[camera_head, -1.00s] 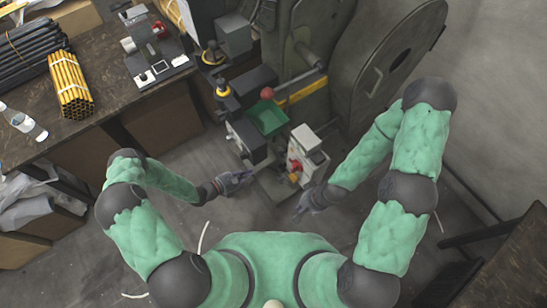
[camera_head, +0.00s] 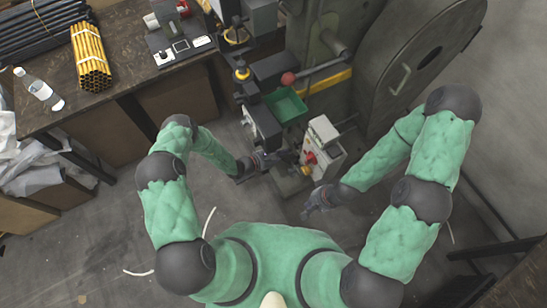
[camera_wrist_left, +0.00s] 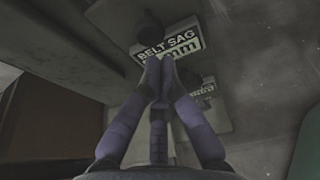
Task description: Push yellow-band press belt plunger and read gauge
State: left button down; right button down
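The press with the yellow band (camera_head: 325,81) stands at the back centre in the head view. My left gripper (camera_head: 285,157) is low at its front, between a black box and a white control box. In the left wrist view my left gripper's fingers (camera_wrist_left: 157,68) meet at the tips, with nothing seen between them. They are in front of a "BELT SAG mm" plate (camera_wrist_left: 172,43) and cover part of it. A dark round knob (camera_wrist_left: 140,24) is just above the fingertips; contact cannot be told. No readable gauge shows. My right gripper (camera_head: 316,205) hangs over the floor, apart from the press.
A white control box (camera_head: 322,142) with a red knob is right of my left gripper. A green tray (camera_head: 286,106) is above it. A workbench (camera_head: 125,62) with tubes and a bottle is at left. The floor at lower left is mostly clear.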

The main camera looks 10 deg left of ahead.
pick_arm(q)
jog(key=shift+w+d, duration=0.65)
jog(key=shift+d, duration=0.3)
pick_arm(e)
jog(key=shift+f, duration=0.35)
